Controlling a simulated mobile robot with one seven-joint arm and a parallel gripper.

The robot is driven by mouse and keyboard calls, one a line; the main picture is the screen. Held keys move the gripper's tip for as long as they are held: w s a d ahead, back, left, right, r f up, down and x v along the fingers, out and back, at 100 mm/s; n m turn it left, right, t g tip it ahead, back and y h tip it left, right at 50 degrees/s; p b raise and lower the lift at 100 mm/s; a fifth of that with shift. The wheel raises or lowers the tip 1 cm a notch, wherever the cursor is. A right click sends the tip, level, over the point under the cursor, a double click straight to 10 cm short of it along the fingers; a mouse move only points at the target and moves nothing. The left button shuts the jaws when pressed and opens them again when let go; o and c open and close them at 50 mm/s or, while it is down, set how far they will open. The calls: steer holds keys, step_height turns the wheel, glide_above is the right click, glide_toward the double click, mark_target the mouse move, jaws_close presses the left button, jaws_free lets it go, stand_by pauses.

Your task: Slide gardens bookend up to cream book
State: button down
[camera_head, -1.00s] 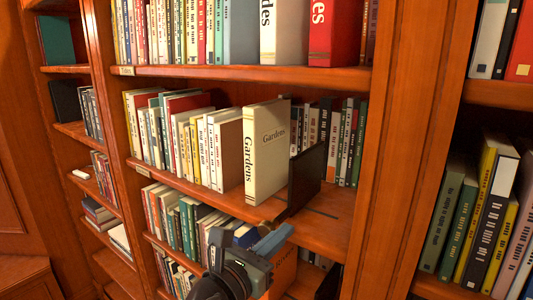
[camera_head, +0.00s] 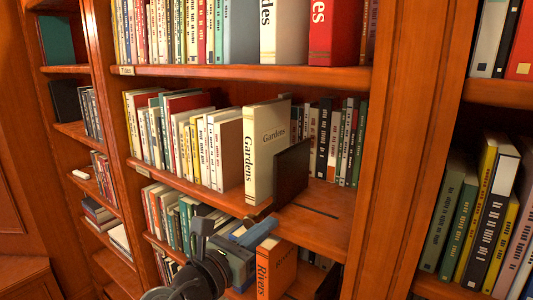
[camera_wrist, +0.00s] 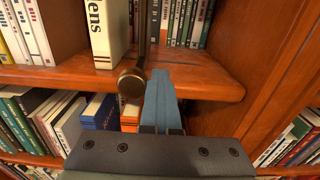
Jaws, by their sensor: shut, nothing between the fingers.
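The cream Gardens book (camera_head: 266,152) stands upright at the right end of a row on the middle shelf. The dark bookend (camera_head: 292,172) stands upright to its right, with a slot in the shelf board to its right. In the wrist view, a narrow gap shows between the cream book (camera_wrist: 103,30) and the thin dark edge of the bookend (camera_wrist: 153,22). The bookend's round bronze knob (camera_wrist: 131,84) sticks out at the shelf front. My gripper (camera_head: 268,226) is shut and empty, its blue fingers (camera_wrist: 160,88) just right of the knob; I cannot tell if they touch it.
More books (camera_head: 340,140) stand behind the bookend at the back of the shelf. An orange Rivers book (camera_head: 276,268) is on the shelf below, close to my gripper. A wooden upright (camera_head: 395,150) bounds the bay on the right. Bare shelf (camera_head: 325,215) lies right of the bookend.

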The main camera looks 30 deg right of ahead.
steer(key=w+a+b, duration=0.1)
steer(key=w, duration=0.2)
steer(key=w+a+b, duration=0.1)
steer(key=w+a, duration=0.1)
steer(key=w, duration=0.1)
steer(key=w+a+b, duration=0.1)
steer(key=w, duration=0.3)
steer(key=shift+a, duration=0.15)
stand_by(2.1)
steer(key=shift+r, duration=0.1)
steer(key=shift+s+d+p, duration=0.3)
steer(key=shift+s+p, duration=0.3)
steer(key=shift+p, duration=0.2)
steer(key=shift+s+d+p, duration=0.25)
steer(key=shift+s+p, duration=0.35)
steer(key=shift+p, duration=0.15)
steer(key=shift+s+d+p, duration=0.3)
steer(key=shift+s+p, duration=0.3)
steer(key=shift+p, duration=0.2)
steer(key=shift+a, duration=0.1)
